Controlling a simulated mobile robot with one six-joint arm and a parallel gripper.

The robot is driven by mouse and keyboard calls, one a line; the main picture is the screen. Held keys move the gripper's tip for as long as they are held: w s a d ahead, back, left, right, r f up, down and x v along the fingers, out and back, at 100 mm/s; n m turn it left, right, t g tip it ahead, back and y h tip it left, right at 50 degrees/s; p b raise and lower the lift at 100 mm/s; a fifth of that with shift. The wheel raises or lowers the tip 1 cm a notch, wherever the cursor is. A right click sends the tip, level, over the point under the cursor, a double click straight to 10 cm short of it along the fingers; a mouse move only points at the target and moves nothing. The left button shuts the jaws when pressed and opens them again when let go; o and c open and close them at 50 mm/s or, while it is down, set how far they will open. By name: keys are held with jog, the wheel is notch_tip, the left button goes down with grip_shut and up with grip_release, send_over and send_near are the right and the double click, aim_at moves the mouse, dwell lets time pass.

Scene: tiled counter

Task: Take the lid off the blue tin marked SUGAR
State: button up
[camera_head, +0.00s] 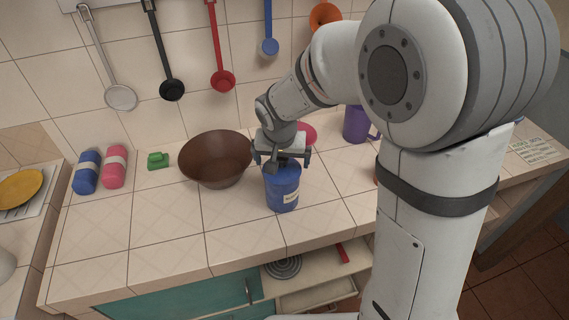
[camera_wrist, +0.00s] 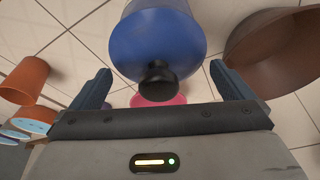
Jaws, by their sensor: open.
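The blue tin (camera_head: 282,196) stands upright on the tiled counter, with a pale label on its front too small to read. Its blue lid (camera_wrist: 157,40) is on and has a dark round knob (camera_wrist: 158,84), seen in the wrist view. My gripper (camera_head: 281,160) is right over the tin's top and hides part of the lid in the head view. In the wrist view my gripper (camera_wrist: 160,70) is open, one finger on each side of the knob with a gap to both. Nothing is held.
A brown bowl (camera_head: 216,168) stands close left of the tin. A purple mug (camera_head: 356,125) and a pink item (camera_head: 308,133) are behind to the right. A green object (camera_head: 158,160) and two bottles lie further left. Utensils hang on the wall. The counter in front is clear.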

jog(key=shift+f, duration=0.15)
jog(key=shift+c, duration=0.4)
jog(key=c, duration=0.6)
jog(key=shift+c, duration=0.2)
